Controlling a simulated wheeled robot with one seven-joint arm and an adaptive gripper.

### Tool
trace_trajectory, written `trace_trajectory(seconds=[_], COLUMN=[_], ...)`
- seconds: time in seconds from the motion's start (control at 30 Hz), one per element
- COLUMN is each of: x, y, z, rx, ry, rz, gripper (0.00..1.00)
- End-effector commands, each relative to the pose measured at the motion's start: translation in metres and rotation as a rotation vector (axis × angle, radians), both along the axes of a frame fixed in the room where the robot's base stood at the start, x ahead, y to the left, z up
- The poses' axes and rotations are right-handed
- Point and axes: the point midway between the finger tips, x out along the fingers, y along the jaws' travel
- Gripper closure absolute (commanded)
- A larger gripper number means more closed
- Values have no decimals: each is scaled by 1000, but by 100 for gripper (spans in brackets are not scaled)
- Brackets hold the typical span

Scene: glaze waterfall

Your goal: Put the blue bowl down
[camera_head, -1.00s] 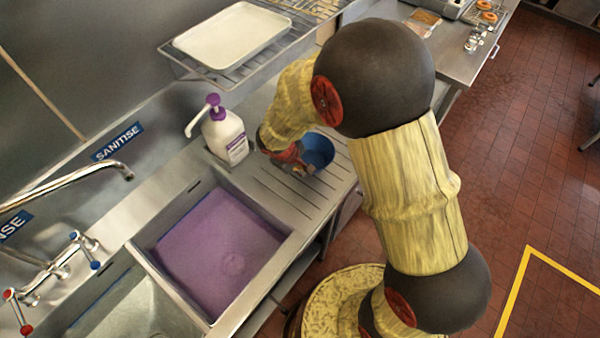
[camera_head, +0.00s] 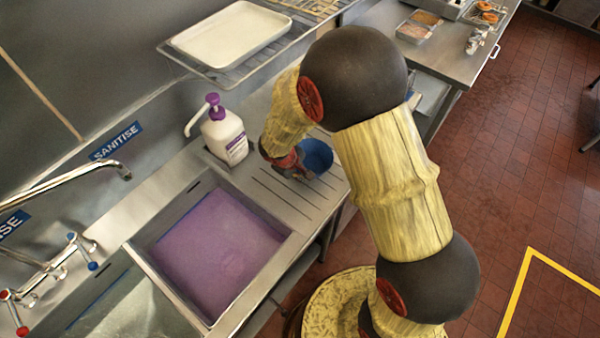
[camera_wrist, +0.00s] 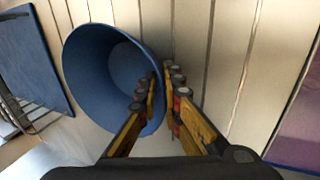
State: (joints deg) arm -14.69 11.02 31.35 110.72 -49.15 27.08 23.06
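The blue bowl (camera_head: 318,154) is at the draining board beside the sink in the head view, at my gripper (camera_head: 300,172). In the wrist view the bowl (camera_wrist: 98,62) shows its open mouth and inner side. My gripper (camera_wrist: 158,85) has one finger inside the bowl and the other outside, with the bowl's right wall between the fingertips. The fingers are close together on that wall. The bowl looks tilted in the wrist view. Whether its base touches the board is hidden.
The grooved draining board (camera_head: 275,192) has free room in front of the bowl. A sink with purple liquid (camera_head: 215,245) lies front left. A white pump bottle (camera_head: 226,138) stands left of the bowl. A rack with a white tray (camera_head: 232,35) is above and behind.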

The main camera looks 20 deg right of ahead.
Motion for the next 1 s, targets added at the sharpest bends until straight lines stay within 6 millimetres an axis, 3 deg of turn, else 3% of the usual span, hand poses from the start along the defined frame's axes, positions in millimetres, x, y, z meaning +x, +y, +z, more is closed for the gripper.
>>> trace_trajectory(seconds=[0.23,0.63,1.0], x=[0,0,-15], y=[0,1,22], z=[0,6,73], rx=[0,1,1], ry=[0,-1,-5], rz=[0,-1,2], gripper=[77,77,77])
